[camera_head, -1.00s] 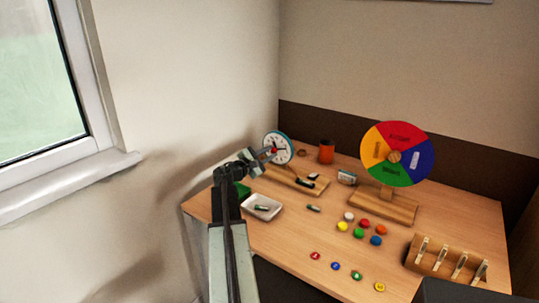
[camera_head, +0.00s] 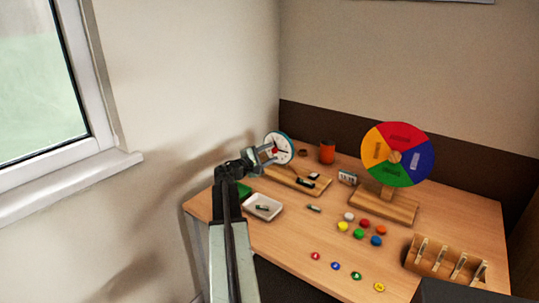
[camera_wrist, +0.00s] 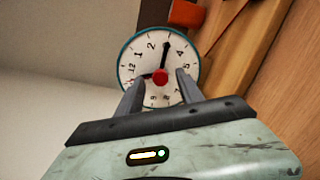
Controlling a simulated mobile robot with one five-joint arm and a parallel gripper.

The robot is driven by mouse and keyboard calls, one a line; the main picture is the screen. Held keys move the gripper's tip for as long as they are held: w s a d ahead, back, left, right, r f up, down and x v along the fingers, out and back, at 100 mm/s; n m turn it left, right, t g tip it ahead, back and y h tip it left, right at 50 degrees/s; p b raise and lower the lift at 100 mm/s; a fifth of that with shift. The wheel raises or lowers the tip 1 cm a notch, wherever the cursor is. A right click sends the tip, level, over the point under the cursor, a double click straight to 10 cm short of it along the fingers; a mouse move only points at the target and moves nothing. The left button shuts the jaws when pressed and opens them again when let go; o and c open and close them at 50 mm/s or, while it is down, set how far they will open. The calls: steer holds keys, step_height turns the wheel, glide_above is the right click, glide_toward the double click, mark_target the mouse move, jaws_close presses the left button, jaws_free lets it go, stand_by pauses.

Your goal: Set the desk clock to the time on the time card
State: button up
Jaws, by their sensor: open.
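The desk clock (camera_head: 283,147) stands at the back left of the desk, a round white dial with a teal rim. In the wrist view the dial (camera_wrist: 151,58) appears turned, with 12 at the left. Its long black hand (camera_wrist: 166,52) points up, near where 3 lies. A shorter dark hand seems to point left, partly unclear. A red knob (camera_wrist: 160,77) sits at the centre. My gripper (camera_head: 270,153) is open and empty in front of the dial; its fingers (camera_wrist: 158,82) show on either side of the knob. A small white card (camera_head: 347,177) may be the time card; its writing is unreadable.
A wooden tray (camera_head: 291,180) lies below the clock, with a white dish (camera_head: 263,207) nearer. A coloured wheel (camera_head: 397,154), several counters and a wooden peg rack (camera_head: 447,260) occupy the right side.

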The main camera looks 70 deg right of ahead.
steer(key=v, duration=0.7)
steer(key=shift+w+a, duration=0.15)
steer(key=shift+a, duration=0.2)
steer(key=w+a+m+t+y+p, duration=0.1)
steer(key=w+a+t+y+p, duration=0.15)
steer(key=w+a+p, duration=0.7)
steer(key=w+a+f+m+t+y+p, duration=0.1)
steer(key=w+a+t+y+p, duration=0.15)
steer(key=w+a, duration=0.75)
steer(key=w+a+m+t+y+p, duration=0.1)
steer(key=w+a+y+p, duration=0.3)
steer(key=a, duration=1.2)
steer(key=a+r+y+p, duration=0.1)
steer(key=a+y+p, duration=0.2)
steer(key=a, duration=1.5)
steer(key=a+r+n+y+p, duration=0.1)
steer(key=a+y+p, duration=0.3)
steer(key=a, duration=1.4)
steer(key=shift+s+a+r+y+p, duration=0.15)
steer(key=shift+s+r+y+p, duration=0.3)
steer(key=shift+p, duration=0.75)
